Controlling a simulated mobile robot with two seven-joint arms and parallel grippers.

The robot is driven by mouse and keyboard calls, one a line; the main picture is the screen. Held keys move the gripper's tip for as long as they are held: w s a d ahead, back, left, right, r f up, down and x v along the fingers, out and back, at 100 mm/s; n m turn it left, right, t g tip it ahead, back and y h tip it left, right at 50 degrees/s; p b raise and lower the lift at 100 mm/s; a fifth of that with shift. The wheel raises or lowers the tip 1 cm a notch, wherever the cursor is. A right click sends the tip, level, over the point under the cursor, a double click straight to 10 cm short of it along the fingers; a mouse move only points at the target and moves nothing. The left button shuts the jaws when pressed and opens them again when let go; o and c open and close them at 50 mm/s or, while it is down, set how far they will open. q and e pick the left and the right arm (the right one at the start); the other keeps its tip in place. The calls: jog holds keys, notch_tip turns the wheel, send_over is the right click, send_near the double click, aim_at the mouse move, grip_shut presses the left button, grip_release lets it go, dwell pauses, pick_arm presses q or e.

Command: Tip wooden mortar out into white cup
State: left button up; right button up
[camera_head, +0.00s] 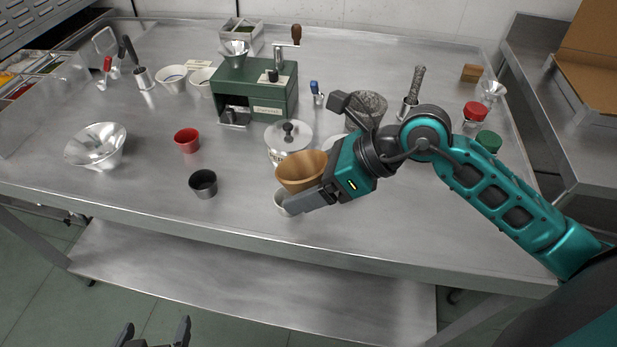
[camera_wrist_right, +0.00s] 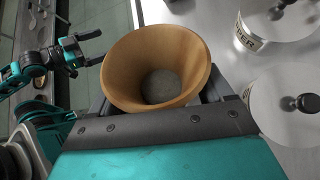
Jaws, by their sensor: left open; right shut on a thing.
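The wooden mortar (camera_head: 300,172) is a tan, flared bowl held near upright above the front middle of the table. My right gripper (camera_head: 318,183) is shut on it, and the wrist view shows the mortar (camera_wrist_right: 185,50) between the fingers with grey matter at its bottom (camera_wrist_right: 162,86). A white cup (camera_head: 281,203) stands just below the mortar, mostly hidden by the mortar and a finger. My left gripper (camera_head: 153,335) is open and empty at the bottom edge, in front of the table. My left arm also shows in the wrist view.
A lidded pot (camera_head: 288,150) stands right behind the mortar. A dark cup (camera_head: 203,183), a red cup (camera_head: 187,140) and a metal bowl (camera_head: 97,147) stand to the left. A green grinder (camera_head: 262,92) is behind. The front right of the table (camera_head: 420,235) is clear.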

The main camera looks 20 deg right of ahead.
jog(key=shift+r+g+p, duration=0.15)
jog(key=shift+g+p, duration=0.15)
jog(key=shift+p, duration=0.35)
jog(key=shift+s+r+m+g+h, duration=0.15)
jog(key=shift+m+g+h, duration=0.25)
jog(key=shift+g+h, duration=0.45)
jog(key=shift+r+g, duration=0.1)
jog(key=shift+g, duration=0.15)
jog(key=shift+g+h, duration=0.25)
jog(key=shift+g, duration=0.35)
jog(key=shift+m+g+h, duration=0.4)
jog(key=shift+g, duration=0.3)
